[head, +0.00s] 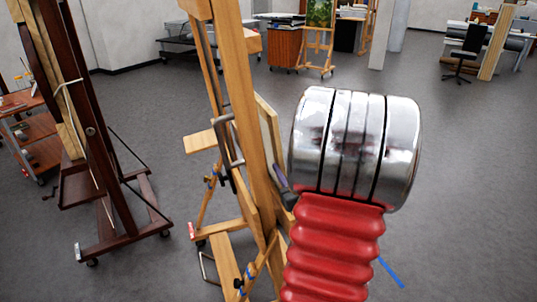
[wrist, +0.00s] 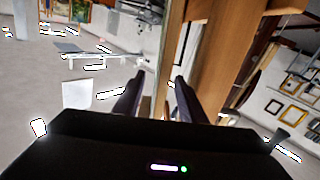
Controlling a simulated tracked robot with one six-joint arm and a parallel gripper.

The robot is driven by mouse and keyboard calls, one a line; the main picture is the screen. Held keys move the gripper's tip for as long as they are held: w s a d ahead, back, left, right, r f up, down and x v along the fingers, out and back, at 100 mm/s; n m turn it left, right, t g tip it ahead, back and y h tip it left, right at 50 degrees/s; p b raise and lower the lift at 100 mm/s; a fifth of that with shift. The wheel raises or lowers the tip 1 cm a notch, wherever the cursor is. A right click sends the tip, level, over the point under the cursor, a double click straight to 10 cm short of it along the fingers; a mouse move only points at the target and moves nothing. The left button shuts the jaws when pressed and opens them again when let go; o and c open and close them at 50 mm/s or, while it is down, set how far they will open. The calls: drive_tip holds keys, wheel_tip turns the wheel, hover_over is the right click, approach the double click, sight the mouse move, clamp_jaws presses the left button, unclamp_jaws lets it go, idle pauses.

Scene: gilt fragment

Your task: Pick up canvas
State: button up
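A pale canvas panel (head: 269,128) stands on the light wooden easel (head: 243,100) in the head view, partly hidden by the easel's post and my arm. My gripper shows only as a dark finger (head: 283,184) beside the panel's lower right edge; my silver and red arm hides the rest. In the wrist view my gripper (wrist: 160,76) has its two dark fingers apart. A narrow tan wooden edge (wrist: 171,50) shows in line with the gap. I cannot tell whether it is the canvas or the easel, or whether the fingers touch it.
A dark wooden easel (head: 92,130) on casters stands at the left, near a red-brown cart (head: 35,150). Farther back are a small easel with a green painting (head: 320,13), cabinets, and a black office chair (head: 467,50). The grey floor is clear at the right.

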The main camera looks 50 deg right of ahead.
sight(283, 163)
drive_tip(key=shift+x, duration=2.65)
drive_tip(key=shift+w, duration=0.1)
drive_tip(key=shift+x, duration=2.55)
drive_tip(key=shift+a, duration=0.15)
drive_tip(key=shift+w+r, duration=0.1)
drive_tip(key=shift+c, duration=0.3)
clamp_jaws()
